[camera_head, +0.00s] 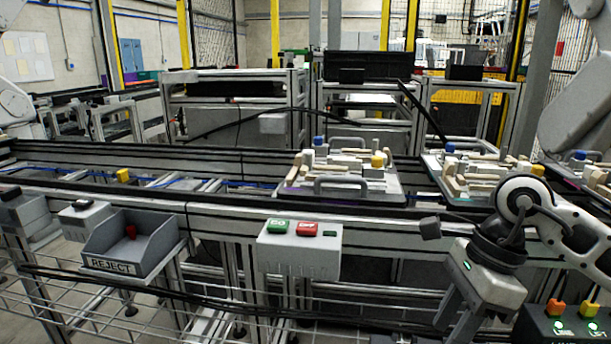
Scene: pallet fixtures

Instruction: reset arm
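My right arm comes in from the right edge, and its gripper (462,318) hangs low in front of the conveyor, tilted down to the left. I see no object held in it, but its fingertips are partly hidden and I cannot tell how far apart they are. Of my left arm only white links show at the left edge; its gripper is out of view. A pallet fixture (325,192) with grey handles and light wooden blocks sits on the conveyor, left of and behind my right gripper. A second pallet fixture (455,196) stands behind my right arm.
A grey REJECT bin (130,245) holding a red piece is at the front left. A button box (298,250) with green and red buttons is mounted at the front middle. A control box (565,325) with lit buttons is at the bottom right, close to my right arm.

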